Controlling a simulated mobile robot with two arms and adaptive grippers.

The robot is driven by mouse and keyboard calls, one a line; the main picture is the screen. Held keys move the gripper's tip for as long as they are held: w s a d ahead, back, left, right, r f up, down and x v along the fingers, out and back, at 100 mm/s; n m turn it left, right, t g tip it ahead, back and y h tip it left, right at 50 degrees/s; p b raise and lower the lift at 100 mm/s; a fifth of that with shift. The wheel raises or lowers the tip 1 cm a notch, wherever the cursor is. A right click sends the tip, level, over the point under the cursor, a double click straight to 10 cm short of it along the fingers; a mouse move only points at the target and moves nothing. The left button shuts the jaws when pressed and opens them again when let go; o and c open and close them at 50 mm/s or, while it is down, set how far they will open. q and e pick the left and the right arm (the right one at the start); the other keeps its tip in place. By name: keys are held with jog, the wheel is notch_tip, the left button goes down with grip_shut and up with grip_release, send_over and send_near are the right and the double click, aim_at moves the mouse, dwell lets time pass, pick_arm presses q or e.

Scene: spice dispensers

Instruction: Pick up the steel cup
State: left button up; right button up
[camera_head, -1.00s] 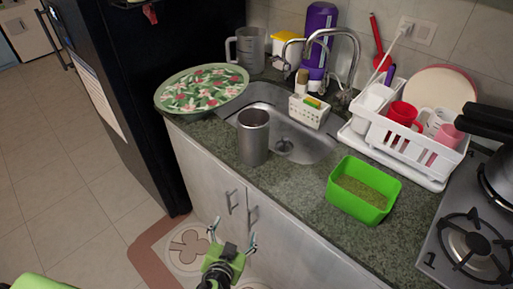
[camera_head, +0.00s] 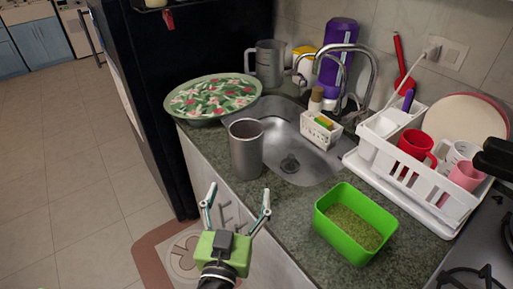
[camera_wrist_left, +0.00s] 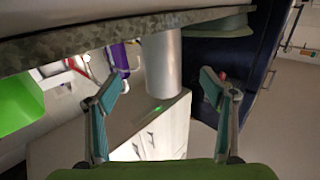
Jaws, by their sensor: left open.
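The steel cup (camera_head: 246,150) is a tall grey metal cup standing upright on the counter at the front edge of the sink. My left gripper (camera_head: 236,194) is open and empty in the head view, in front of the counter and just below the cup, fingers pointing toward it. In the left wrist view the cup (camera_wrist_left: 162,66) shows beyond the open fingers (camera_wrist_left: 168,88), roughly between them and apart from them. My right gripper is not in view.
The sink (camera_head: 290,150) lies right behind the cup. A floral tray (camera_head: 213,97) is to its left. A green container (camera_head: 355,223) stands to its right on the counter (camera_head: 290,205). A white dish rack (camera_head: 415,165) with cups is further right. A dark fridge (camera_head: 150,90) stands at left.

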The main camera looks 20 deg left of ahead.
aim_at(245, 166)
pick_arm(q)
jog(key=w+p, duration=0.1)
jog(key=w, duration=0.1)
jog(key=w+p, duration=0.1)
jog(key=w, duration=0.2)
jog(key=w+a, duration=0.1)
jog(key=w, duration=0.1)
jog(key=shift+w+a+r+p, duration=0.1)
jog(key=shift+w+r+p, duration=0.15)
jog(key=shift+p, duration=0.15)
jog(key=shift+w, duration=0.4)
jog(key=w+p, duration=0.1)
jog(key=w, duration=0.2)
jog(key=w+p, duration=0.1)
jog(key=shift+w+a+p, duration=0.2)
jog(key=shift+a+p, duration=0.15)
jog(key=shift+a, duration=0.05)
jog(key=shift+w, duration=0.2)
jog(key=shift+f, duration=0.1)
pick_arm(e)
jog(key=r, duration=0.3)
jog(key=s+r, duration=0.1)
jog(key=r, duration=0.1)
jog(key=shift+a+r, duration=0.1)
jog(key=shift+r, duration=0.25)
